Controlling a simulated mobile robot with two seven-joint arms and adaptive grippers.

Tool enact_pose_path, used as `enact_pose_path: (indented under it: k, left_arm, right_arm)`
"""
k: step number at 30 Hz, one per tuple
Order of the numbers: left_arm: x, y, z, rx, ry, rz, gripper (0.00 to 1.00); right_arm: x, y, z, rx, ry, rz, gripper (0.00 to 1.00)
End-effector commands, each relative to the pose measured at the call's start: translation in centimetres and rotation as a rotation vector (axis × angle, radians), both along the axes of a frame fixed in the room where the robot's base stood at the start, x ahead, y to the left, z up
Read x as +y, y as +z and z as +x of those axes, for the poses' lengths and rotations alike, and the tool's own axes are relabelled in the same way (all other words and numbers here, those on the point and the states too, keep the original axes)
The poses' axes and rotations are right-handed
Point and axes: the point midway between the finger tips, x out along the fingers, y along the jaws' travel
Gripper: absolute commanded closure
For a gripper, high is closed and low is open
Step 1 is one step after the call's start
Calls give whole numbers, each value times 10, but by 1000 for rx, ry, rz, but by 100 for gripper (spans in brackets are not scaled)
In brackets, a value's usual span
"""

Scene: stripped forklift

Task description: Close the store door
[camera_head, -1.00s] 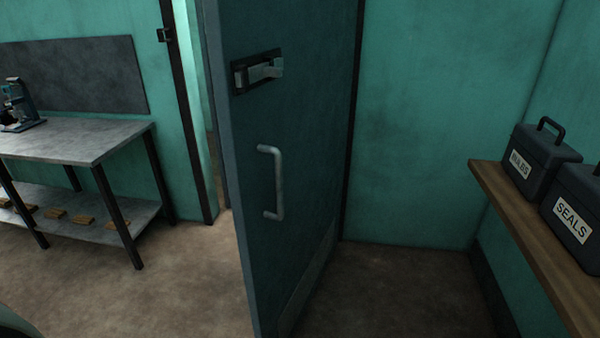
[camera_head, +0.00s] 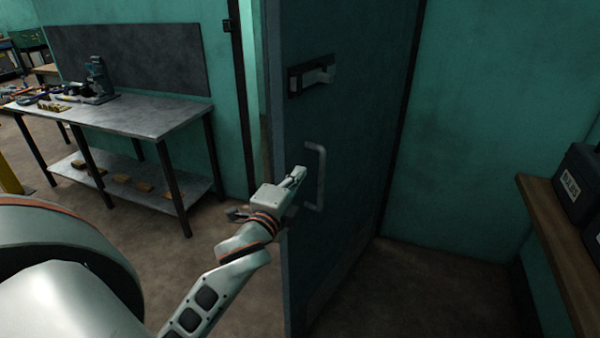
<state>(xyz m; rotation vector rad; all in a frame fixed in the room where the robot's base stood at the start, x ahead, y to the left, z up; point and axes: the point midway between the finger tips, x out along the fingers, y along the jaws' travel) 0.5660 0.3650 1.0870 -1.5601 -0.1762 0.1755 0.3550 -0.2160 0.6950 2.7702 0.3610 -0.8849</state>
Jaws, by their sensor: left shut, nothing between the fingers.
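The store door (camera_head: 350,120) is a dark teal slab that stands open, its free edge towards me and its hinge side further back at the right. A pale vertical pull handle (camera_head: 321,178) is fixed on its face. A latch (camera_head: 312,75) in a dark plate sits above the handle. My left gripper (camera_head: 299,173) is shut and empty, just left of the handle in the picture, in front of the door's free edge. I cannot tell whether its fingertips touch the door or handle. The gripper hides part of the door edge. My right gripper is not in view.
A grey metal workbench (camera_head: 150,121) with tools stands at the left, with small brown pieces on its lower shelf. A dark door frame post (camera_head: 242,110) stands behind the door. A wooden shelf (camera_head: 545,215) with dark cases (camera_head: 577,185) is at the right. Floor is clear below.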

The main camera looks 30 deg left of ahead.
Motion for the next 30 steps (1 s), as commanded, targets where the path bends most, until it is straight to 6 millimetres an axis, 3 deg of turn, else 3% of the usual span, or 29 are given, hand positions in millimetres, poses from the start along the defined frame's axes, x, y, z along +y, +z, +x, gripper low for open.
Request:
enact_pose_path:
  k: [6, 12, 18, 30]
  left_arm:
    - [9, 2, 40, -3, -1, -2, 100]
    - [14, 0, 66, -1, -1, -4, 100]
    - [17, 0, 76, -1, -2, -4, 100]
    - [18, 0, 76, -1, -3, -3, 100]
  right_arm:
    - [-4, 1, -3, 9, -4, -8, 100]
    - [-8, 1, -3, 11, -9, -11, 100]
    - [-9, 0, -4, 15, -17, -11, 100]
    - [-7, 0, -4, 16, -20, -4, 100]
